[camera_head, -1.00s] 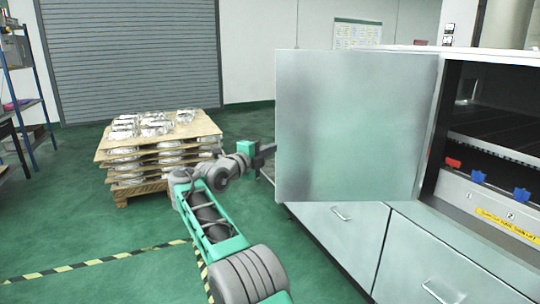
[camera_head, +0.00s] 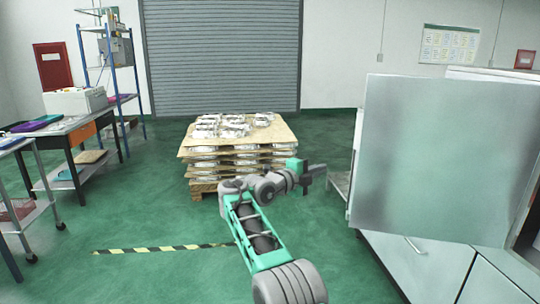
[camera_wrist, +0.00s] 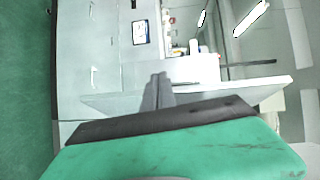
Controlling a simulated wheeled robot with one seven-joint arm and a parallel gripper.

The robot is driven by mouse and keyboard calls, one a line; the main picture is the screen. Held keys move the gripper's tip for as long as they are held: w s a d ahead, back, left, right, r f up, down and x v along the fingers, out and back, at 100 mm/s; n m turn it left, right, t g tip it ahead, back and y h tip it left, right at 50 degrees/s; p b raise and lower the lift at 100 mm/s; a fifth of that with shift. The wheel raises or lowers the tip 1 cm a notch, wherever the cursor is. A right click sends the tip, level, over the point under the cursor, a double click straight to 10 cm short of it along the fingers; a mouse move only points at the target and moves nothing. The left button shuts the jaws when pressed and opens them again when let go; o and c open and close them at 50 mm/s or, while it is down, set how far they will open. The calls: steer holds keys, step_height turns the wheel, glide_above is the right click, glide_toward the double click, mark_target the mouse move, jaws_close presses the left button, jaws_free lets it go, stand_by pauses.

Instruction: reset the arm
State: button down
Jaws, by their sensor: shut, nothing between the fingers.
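My gripper (camera_head: 318,170) is at the end of my arm, which reaches forward and bends to the right in the head view. It is left of the open cabinet door and empty. In the wrist view the two fingers of my gripper (camera_wrist: 158,88) stand close together, shut, with nothing between them. The pale door (camera_head: 440,160) hangs open at the right; its edge also shows beyond the fingers in the wrist view (camera_wrist: 255,90).
A pallet stack (camera_head: 190,168) with wrapped castings on top stands ahead, beyond my arm. A cabinet with drawers (camera_head: 415,262) is at the right. Tables (camera_head: 62,135) and a blue shelf (camera_head: 131,75) stand at the left. The green floor (camera_head: 150,215) between is clear.

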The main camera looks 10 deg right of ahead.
steer(key=s+a+r+n+y+p, duration=0.25)
steer(key=s+n+y+p, duration=0.25)
steer(key=s+n+y, duration=0.6)
steer(key=s+a+f+n+g+y+p, duration=0.1)
steer(key=s+a+f+n+g, duration=0.1)
steer(key=s+n, duration=0.4)
steer(key=s+a+f+n+g+y+p, duration=0.1)
steer(key=s+a+f+n, duration=0.3)
steer(key=s, duration=1.1)
steer(key=s+a+f+n+g+y+p, duration=0.1)
steer(key=s+a+f+n+g+p, duration=0.2)
steer(key=s+f+n, duration=0.3)
steer(key=s+n, duration=0.1)
steer(key=s, duration=0.4)
steer(key=shift+s+a+f+n+y, duration=0.15)
steer(key=shift+a+f+n+y, duration=0.15)
steer(key=shift+f+y, duration=0.1)
